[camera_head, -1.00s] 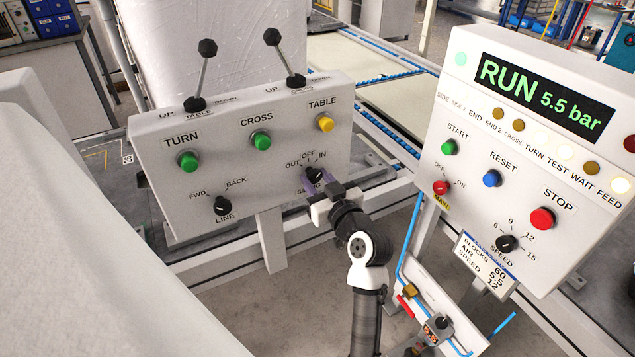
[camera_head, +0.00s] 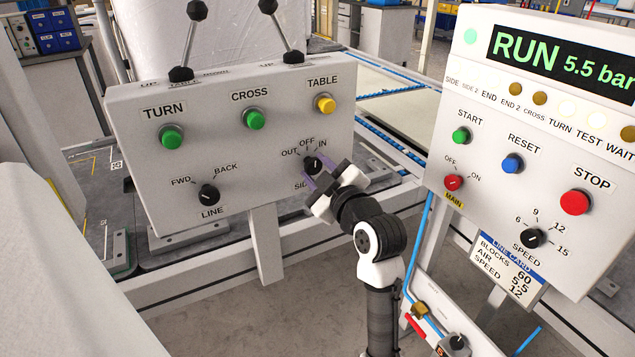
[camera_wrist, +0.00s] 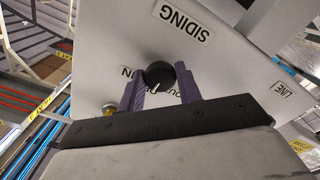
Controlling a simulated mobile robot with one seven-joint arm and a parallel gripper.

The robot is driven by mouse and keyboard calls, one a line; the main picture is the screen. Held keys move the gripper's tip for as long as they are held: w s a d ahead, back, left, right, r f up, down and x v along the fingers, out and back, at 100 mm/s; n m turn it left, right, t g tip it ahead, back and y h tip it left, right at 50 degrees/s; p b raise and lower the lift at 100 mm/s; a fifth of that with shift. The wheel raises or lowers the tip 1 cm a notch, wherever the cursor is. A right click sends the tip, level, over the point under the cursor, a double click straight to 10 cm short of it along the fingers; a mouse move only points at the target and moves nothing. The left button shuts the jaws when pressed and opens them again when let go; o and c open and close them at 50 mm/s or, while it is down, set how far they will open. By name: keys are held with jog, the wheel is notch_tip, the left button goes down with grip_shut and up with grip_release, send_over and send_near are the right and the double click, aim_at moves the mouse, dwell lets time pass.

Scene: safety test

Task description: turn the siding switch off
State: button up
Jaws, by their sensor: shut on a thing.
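The siding switch (camera_head: 313,164) is a black knob at the lower right of the white control box (camera_head: 230,190), with OUT, OFF and IN printed above it. My gripper (camera_head: 318,175) reaches it from the lower right, its purple fingers shut on the knob. In the wrist view the knob (camera_wrist: 159,73) sits between the two fingers (camera_wrist: 160,92). Its white mark points away from the SIDING label, roughly to the OFF side; the exact setting is hard to tell. The gripper covers part of the SIDING label in the head view.
The LINE knob (camera_head: 208,194), TURN button (camera_head: 171,137), CROSS button (camera_head: 253,119) and TABLE button (camera_head: 325,103) share the box. Two levers (camera_head: 188,45) stand on top. A second panel (camera_head: 490,210) at right has a red MAIN switch (camera_head: 453,182) and STOP button (camera_head: 576,202).

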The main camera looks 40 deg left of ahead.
jog(key=shift+n+b, duration=0.35)
jog(key=shift+n, duration=0.15)
jog(key=o, duration=0.9)
jog(key=shift+o, duration=0.2)
jog(key=shift+d, duration=0.1)
jog(key=b+v, duration=0.2)
jog(key=v, duration=1.1)
jog(key=shift+s+d, duration=0.2)
jog(key=shift+d, duration=0.1)
